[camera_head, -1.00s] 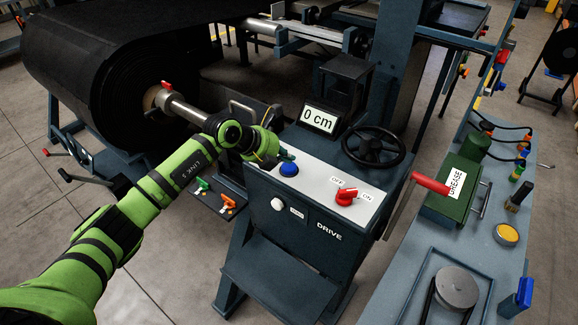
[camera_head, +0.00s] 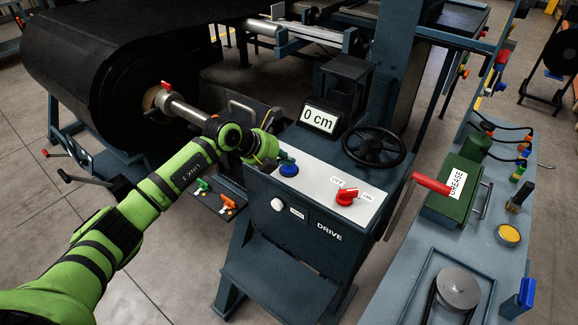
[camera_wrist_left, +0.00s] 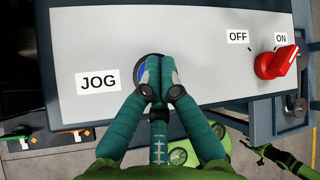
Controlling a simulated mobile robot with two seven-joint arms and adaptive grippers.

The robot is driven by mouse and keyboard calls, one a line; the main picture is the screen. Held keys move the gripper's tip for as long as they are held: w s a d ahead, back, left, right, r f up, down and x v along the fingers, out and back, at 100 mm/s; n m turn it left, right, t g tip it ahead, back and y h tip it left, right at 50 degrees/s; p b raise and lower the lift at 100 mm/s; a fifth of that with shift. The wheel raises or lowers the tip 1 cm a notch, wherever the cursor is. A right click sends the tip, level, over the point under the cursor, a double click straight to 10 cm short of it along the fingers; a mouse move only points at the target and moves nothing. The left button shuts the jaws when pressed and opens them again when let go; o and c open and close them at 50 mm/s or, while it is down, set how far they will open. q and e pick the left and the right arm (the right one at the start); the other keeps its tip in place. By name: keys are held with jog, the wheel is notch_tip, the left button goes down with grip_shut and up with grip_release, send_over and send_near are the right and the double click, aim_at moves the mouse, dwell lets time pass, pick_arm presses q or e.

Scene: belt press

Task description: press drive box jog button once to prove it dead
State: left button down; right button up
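The blue jog button (camera_head: 289,170) sits on the white top panel of the drive box (camera_head: 335,187). My left gripper (camera_head: 287,157) is just above and behind the button in the head view. In the left wrist view, the gripper's green fingers (camera_wrist_left: 153,92) are closed together, with nothing seen between them. Their tips cover most of the button (camera_wrist_left: 141,72), leaving a blue sliver and dark rim. I cannot tell whether they touch it. The JOG label (camera_wrist_left: 98,81) is left of the button. My right gripper is not in view.
A red OFF/ON knob (camera_head: 346,196) is right of the button. A white button (camera_head: 277,204) is on the box front. A display reading 0 cm (camera_head: 320,118) and a black handwheel (camera_head: 373,147) stand behind. A bench with a green grease box (camera_head: 455,190) is at right.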

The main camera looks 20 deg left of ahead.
aim_at(286, 167)
pick_arm(q)
jog(key=shift+s+f, duration=0.1)
jog(key=shift+f, duration=0.3)
dwell(0.3)
jog(key=shift+r+p, duration=0.65)
jog(key=shift+r, duration=0.35)
notch_tip(286, 167, up, 5)
jog(key=p, duration=0.4)
dwell(0.4)
